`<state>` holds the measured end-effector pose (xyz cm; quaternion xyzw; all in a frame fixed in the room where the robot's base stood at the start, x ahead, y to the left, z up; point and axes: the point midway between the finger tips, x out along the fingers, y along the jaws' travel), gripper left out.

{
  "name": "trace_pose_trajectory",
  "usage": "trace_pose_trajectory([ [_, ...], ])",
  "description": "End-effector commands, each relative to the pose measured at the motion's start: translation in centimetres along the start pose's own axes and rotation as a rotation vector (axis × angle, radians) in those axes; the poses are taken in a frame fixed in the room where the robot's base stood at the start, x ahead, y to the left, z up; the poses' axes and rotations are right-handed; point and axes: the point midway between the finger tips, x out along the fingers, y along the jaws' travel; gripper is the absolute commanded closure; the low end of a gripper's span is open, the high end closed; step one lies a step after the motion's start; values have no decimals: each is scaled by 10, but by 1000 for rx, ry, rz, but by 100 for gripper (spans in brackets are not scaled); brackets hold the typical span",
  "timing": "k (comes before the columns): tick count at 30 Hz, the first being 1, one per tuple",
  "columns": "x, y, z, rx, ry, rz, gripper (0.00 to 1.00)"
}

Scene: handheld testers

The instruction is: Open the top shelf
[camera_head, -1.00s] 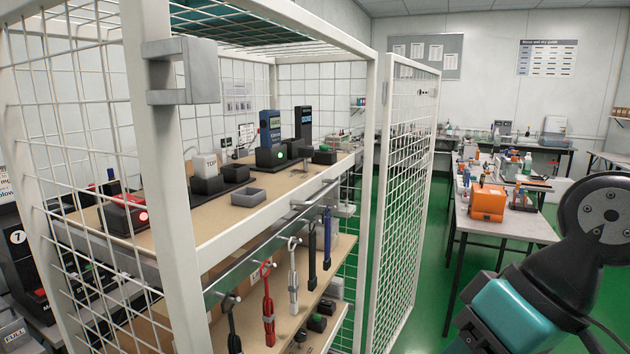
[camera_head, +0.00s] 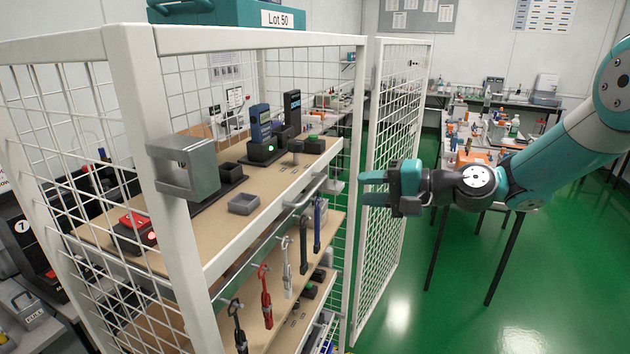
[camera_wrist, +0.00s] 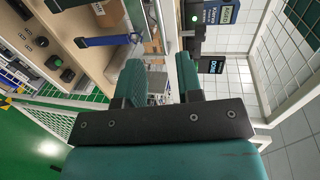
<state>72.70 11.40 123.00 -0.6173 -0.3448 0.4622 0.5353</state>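The top shelf (camera_head: 215,268) is a wooden board with a pale front rail inside a white wire cage. A metal bar handle (camera_head: 300,197) sits on its front rail, near the far end. My gripper (camera_head: 370,187) points left, to the right of the handle and apart from it, in front of the open mesh door. Its two fingers are spread with nothing between them. In the wrist view the green fingers (camera_wrist: 163,82) also stand apart, with a pale rail beyond the gap. I cannot tell the handle clearly there.
The mesh door (camera_head: 392,180) stands open behind my gripper. A metal latch block (camera_head: 186,167) juts from the near post. Testers (camera_head: 262,135) and a grey tray (camera_head: 243,203) stand on the shelf. Tools (camera_head: 266,292) hang below it.

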Motion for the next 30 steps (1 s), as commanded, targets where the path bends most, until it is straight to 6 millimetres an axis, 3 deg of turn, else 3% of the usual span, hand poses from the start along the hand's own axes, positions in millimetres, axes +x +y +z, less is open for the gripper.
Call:
trace_pose_trajectory([
  [9, 73, -4, 1, -2, -5, 2, 67],
  [15, 104, -2, 1, -1, -3, 1, 67],
  [21, 116, -1, 0, -2, -1, 1, 67],
  [29, 116, 0, 0, -2, -1, 1, 67],
  [30, 116, 0, 0, -2, -1, 1, 76],
])
